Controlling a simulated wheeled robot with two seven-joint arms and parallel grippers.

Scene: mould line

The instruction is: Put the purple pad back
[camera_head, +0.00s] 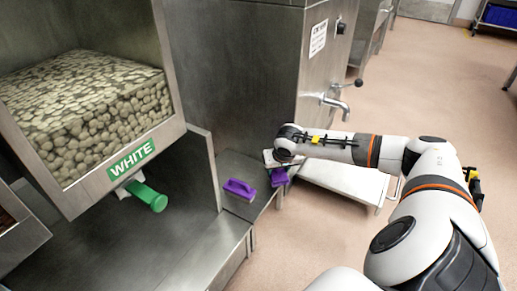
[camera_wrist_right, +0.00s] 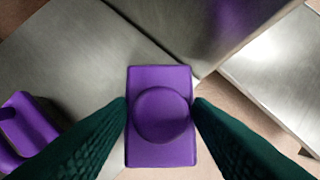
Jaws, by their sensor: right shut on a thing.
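A purple pad (camera_wrist_right: 160,147) with a round knob on top is between the two dark green fingers of my right gripper (camera_wrist_right: 160,108) in the wrist view. The fingers are shut on it at the knob. In the head view the pad (camera_head: 279,178) shows partly below my right gripper (camera_head: 280,166), over the right end of the low steel ledge. Whether it touches the ledge I cannot tell. A second purple piece (camera_head: 240,188) with a bar handle lies on the ledge to its left; it also shows in the wrist view (camera_wrist_right: 32,122). My left gripper is not in view.
A steel hopper of pale lumps with a green WHITE label (camera_head: 132,158) stands at the left, a green handle (camera_head: 152,198) below it. A steel tank with a tap (camera_head: 333,103) rises behind. A low pale-topped stand (camera_head: 345,180) is right of the ledge. Open floor lies right.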

